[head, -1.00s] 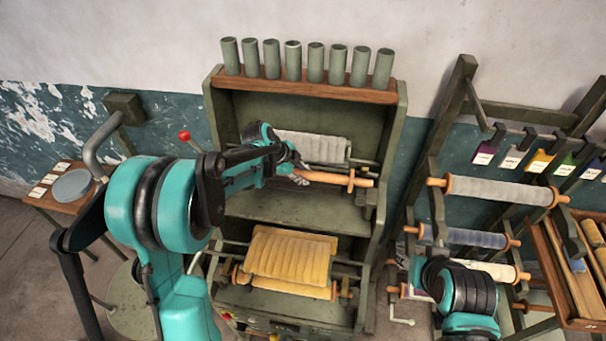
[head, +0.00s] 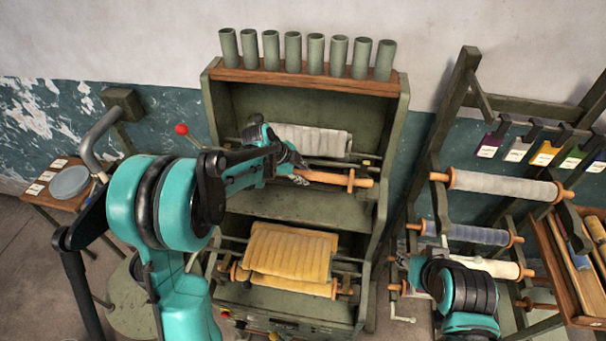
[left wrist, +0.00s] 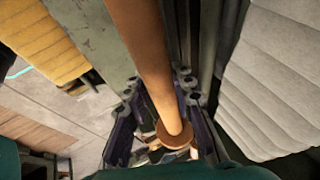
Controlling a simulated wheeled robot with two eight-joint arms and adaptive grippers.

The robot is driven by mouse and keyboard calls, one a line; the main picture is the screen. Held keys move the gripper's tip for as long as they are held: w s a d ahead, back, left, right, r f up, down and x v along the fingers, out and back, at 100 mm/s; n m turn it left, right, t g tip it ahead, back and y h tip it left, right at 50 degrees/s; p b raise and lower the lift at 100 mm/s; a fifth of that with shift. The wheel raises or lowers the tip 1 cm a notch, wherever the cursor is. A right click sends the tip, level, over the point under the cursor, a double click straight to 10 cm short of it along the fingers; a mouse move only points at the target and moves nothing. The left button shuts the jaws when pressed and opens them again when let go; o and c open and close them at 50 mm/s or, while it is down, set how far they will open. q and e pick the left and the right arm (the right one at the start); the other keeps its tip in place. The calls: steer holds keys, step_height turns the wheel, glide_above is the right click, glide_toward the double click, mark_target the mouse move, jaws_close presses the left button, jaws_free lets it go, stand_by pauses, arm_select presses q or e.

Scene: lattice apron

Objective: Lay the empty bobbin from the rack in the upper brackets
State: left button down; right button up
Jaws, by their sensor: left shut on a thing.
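My left gripper (head: 298,176) is shut on the empty bobbin (head: 335,179), a bare wooden roller with a flange near its right end. The bobbin is held roughly level inside the green machine frame, in front of a pale quilted roll (head: 312,140). In the left wrist view the bobbin (left wrist: 150,60) runs between the fingers, with a round flange close to the palm. Bracket parts behind the bobbin are partly covered, and I cannot tell whether it touches them. My right arm is at the lower right; its fingers do not show.
Below, a yellow quilted cloth (head: 290,250) hangs on a lower roller. Several green cups (head: 293,50) stand on the machine's top shelf (head: 300,80). At the right, a rack (head: 440,190) holds wound bobbins, including a pale one (head: 505,186). A red-knobbed lever (head: 182,129) is at the left.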

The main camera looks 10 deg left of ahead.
arm_select(q)
steer(key=shift+f, duration=0.1)
stand_by(0.4)
steer(key=shift+f+b, duration=0.3)
steer(key=shift+b, duration=0.2)
steer(key=shift+f+b, duration=0.2)
steer(key=shift+b, duration=0.1)
stand_by(0.4)
steer(key=c, duration=1.2)
jaws_free()
steer(key=shift+r, duration=0.15)
steer(key=v, duration=1.2)
